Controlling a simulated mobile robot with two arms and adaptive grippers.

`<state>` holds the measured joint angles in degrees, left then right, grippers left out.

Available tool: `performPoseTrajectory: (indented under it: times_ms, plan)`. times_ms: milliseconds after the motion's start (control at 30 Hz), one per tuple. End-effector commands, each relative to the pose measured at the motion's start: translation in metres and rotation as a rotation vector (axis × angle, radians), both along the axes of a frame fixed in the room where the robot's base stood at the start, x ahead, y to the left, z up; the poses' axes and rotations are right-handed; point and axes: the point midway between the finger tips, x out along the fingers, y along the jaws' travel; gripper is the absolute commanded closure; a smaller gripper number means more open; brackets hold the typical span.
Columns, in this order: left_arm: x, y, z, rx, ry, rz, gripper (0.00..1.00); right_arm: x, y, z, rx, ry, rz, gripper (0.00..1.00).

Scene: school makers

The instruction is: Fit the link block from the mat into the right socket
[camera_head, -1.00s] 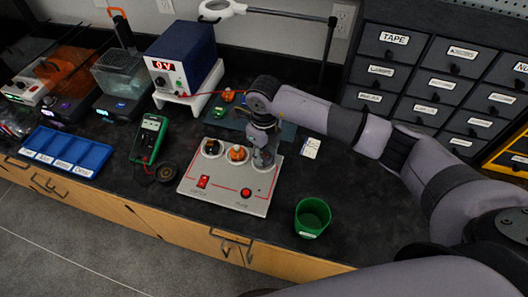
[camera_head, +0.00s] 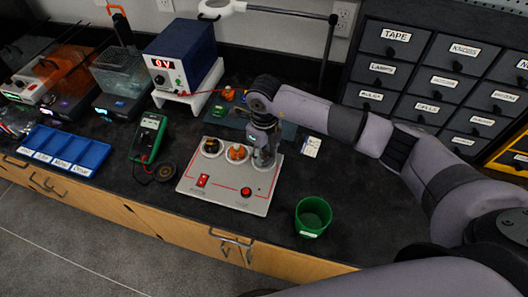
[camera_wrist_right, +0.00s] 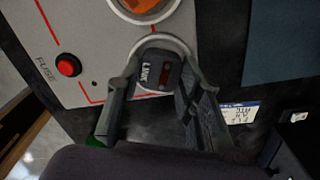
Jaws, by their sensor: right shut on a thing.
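The link block (camera_wrist_right: 159,72) is black with a white "LINK" label and a brown-red window. My right gripper (camera_wrist_right: 155,84) is shut on it, one finger on each side. In the right wrist view the block is over the right socket (camera_wrist_right: 164,41), within its pale ring; how deep it sits cannot be told. In the head view my right gripper (camera_head: 264,158) points down at the right end of the grey panel (camera_head: 235,197) and hides the block and most of that socket. The mat (camera_head: 287,132) lies behind the panel. My left gripper is not in view.
The middle socket holds an orange block (camera_head: 237,153); a dark block (camera_head: 211,146) sits in the left one. A green cup (camera_head: 313,217) stands right of the panel, a meter (camera_head: 149,136) left of it. A white card (camera_head: 311,147) lies right of the mat.

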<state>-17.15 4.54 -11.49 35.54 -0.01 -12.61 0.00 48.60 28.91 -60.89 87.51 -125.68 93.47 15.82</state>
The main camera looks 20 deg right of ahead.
Motion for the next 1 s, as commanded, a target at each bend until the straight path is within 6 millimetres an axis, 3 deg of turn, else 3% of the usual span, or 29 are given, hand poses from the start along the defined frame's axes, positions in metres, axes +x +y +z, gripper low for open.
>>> performPoseTrajectory:
  times_ms: [200, 233, 367, 667, 1000]
  plan:
    - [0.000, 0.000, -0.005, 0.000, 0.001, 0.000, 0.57, 0.000, 0.000, -0.005, 0.000, 0.000, -0.001, 0.88]
    - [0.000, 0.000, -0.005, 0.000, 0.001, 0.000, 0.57, 0.000, 0.000, -0.005, 0.000, 0.000, -0.001, 0.66]
    - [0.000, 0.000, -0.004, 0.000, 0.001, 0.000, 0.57, 0.000, 0.000, -0.004, 0.000, 0.000, -0.001, 0.58]
    - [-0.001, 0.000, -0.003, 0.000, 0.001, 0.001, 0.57, 0.000, 0.000, -0.004, 0.000, 0.000, 0.000, 0.58]
    - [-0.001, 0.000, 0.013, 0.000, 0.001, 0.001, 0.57, 0.000, 0.000, 0.020, -0.001, 0.000, -0.001, 0.58]
